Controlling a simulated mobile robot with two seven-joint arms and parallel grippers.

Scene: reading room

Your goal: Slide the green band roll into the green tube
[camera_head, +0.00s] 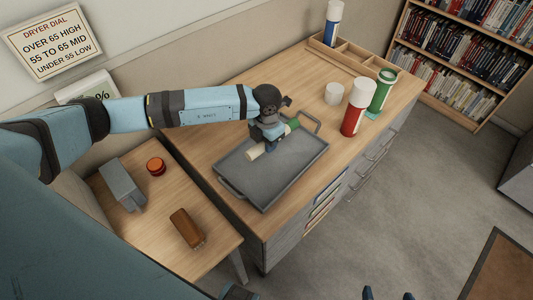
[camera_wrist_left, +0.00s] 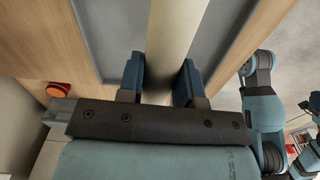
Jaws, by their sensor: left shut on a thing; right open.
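The green band roll is a cream roll (camera_head: 255,152) with a green band near its upper right end. My left gripper (camera_head: 270,139) is shut around its middle, over the grey tray; I cannot tell if the roll touches the tray. In the left wrist view the cream roll (camera_wrist_left: 176,35) runs between the two blue fingers (camera_wrist_left: 160,80). The green tube (camera_head: 382,92) stands upright at the right of the desk, its top apparently open. My right gripper (camera_head: 388,295) is open and empty at the bottom edge of the head view, away from the desk.
The grey tray (camera_head: 270,186) has raised handles. A red tube with a white cap (camera_head: 353,118) stands just left of the green tube, near a white cylinder (camera_head: 334,94). A wooden organizer (camera_head: 352,57) holds a blue tube (camera_head: 333,24). A side table (camera_head: 150,210) carries small objects.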

